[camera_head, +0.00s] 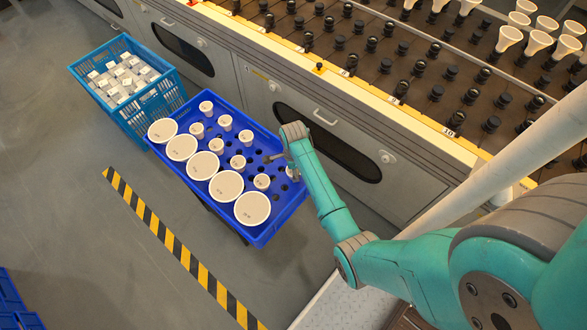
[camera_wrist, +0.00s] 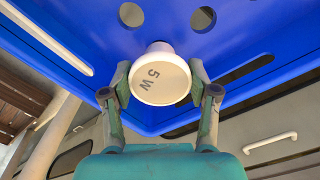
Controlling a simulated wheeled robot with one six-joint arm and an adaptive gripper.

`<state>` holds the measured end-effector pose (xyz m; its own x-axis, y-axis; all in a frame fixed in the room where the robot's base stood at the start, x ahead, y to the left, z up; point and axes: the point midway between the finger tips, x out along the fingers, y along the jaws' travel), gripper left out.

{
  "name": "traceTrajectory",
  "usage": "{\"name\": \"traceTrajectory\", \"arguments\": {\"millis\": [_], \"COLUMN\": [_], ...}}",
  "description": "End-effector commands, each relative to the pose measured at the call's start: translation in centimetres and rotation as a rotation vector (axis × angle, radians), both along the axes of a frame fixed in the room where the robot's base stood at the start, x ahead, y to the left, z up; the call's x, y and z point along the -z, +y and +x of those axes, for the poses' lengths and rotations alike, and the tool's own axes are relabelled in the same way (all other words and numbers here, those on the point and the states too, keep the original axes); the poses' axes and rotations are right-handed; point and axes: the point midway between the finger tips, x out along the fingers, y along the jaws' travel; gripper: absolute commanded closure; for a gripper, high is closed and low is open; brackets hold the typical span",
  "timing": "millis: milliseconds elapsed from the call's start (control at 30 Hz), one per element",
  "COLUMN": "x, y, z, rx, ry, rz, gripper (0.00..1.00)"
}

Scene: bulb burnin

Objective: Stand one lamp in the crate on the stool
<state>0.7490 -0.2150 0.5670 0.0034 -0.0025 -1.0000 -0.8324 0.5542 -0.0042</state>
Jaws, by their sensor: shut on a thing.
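The blue crate (camera_head: 292,200) has round holes and holds several white lamps standing upright, large ones (camera_head: 226,187) along the near side and small ones (camera_head: 225,122) farther back. Dark legs show under it. My gripper (camera_head: 290,170) is over the crate's right end. In the wrist view my gripper (camera_wrist: 162,88) is shut on a small white lamp (camera_wrist: 158,82) marked 5 W, with its face toward the camera and its neck toward the crate floor (camera_wrist: 235,25). The lamp's lower end is hidden, so I cannot tell whether it sits in a hole.
A lighter blue crate (camera_head: 165,103) with small white boxes stands at the left. A long rack (camera_head: 400,60) of black sockets, some with white lamps, runs behind.

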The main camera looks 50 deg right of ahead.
Motion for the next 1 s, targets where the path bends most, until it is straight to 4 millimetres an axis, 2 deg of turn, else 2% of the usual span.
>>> {"name": "traceTrajectory", "arguments": {"millis": [300,333,433,800,1000], "x": [0.8,0.8,0.8,0.6,-1.4], "y": [0.0,0.0,0.0,0.0,0.0], "z": [0.0,0.0,0.0,0.0,0.1], "rx": [0.0,0.0,0.0,0.0,0.0], "ry": [-0.001,-0.001,-0.001,-0.001,-0.002], "rz": [-0.001,-0.001,-0.001,-0.001,-0.002], "gripper": [0.76,0.38,0.13,0.11,0.11]}}
